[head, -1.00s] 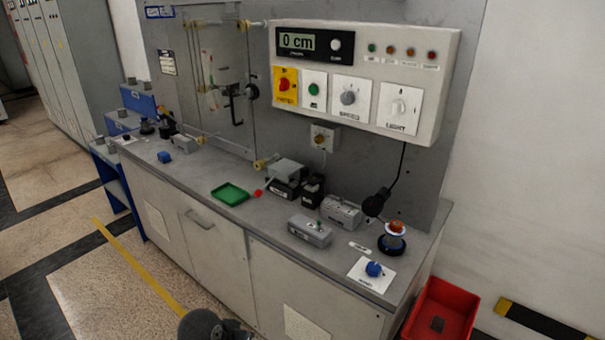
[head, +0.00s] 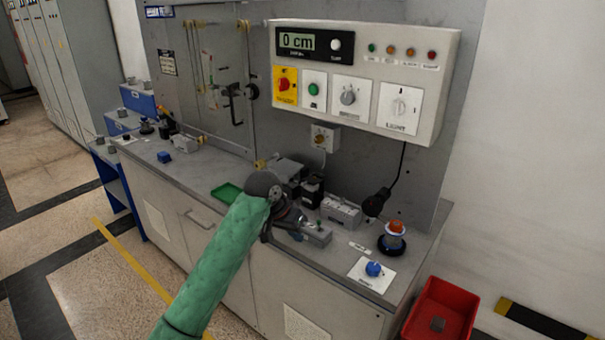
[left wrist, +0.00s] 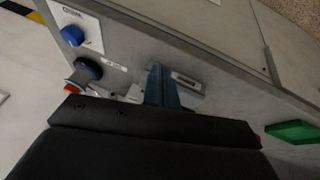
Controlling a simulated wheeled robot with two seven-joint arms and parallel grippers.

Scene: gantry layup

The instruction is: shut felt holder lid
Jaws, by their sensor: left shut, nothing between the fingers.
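No label that I can read marks the felt holder. A low grey box (head: 319,236) lies on the front right of the bench, just right of my left gripper (head: 299,229). Its left end is partly hidden, and I cannot tell whether its lid is open. My left gripper is shut and empty, low over the bench. In the left wrist view its closed fingers (left wrist: 161,84) stand in front of the grey box (left wrist: 188,84); contact is unclear. A longer grey box (head: 341,211) sits just behind. My right gripper is out of view.
A green tray (head: 222,192) is left of my gripper, partly behind my arm. Black-based boxes (head: 312,191) stand behind it. An orange-topped knob (head: 395,230) and a blue knob (head: 374,269) are to the right. A red bin (head: 445,310) stands on the floor.

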